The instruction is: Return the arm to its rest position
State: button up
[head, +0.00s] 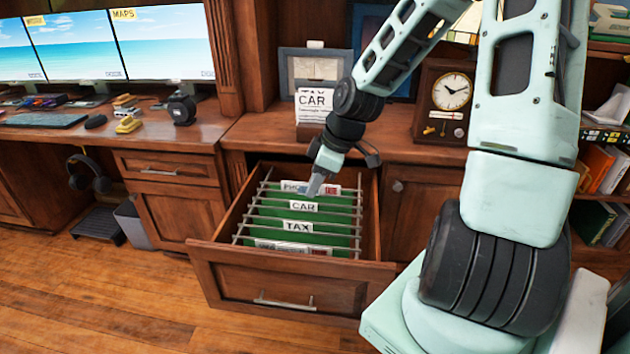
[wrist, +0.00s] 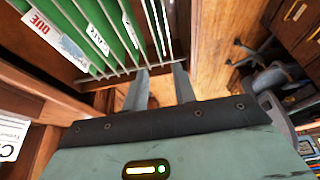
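My gripper (head: 315,188) points down over the back part of an open drawer (head: 250,285), close above the hanging files. In the wrist view my gripper (wrist: 160,72) has its two fingers apart, with nothing between them. The drawer holds green hanging files with white labels, among them CAR (head: 303,207) and TAX (head: 298,226). The files also show at the upper left of the wrist view (wrist: 110,35). I cannot tell whether the fingertips touch a file. My arm reaches in from the right of the head view.
On the cabinet top stand a sheet marked CAR (head: 314,100), a picture frame (head: 300,63) and a clock (head: 449,92). Monitors (head: 160,42) and small desk items are at the left. Shelves with books (head: 597,165) are at the right. The wood floor (head: 110,300) in front is clear.

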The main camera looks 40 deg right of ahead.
dwell(0.3)
jog(key=s+a+r+g+h+p, duration=0.1)
jog(key=s+a+r+g+p, duration=0.2)
jog(key=a, duration=0.6)
jog(key=s+a+r+p, duration=0.3)
jog(key=s+a+r, duration=0.15)
jog(key=a, duration=0.55)
jog(key=s+a+r+h+p, duration=0.1)
jog(key=s+a+r+p, duration=0.3)
jog(key=s+a+r, duration=0.5)
jog(key=s, duration=0.3)
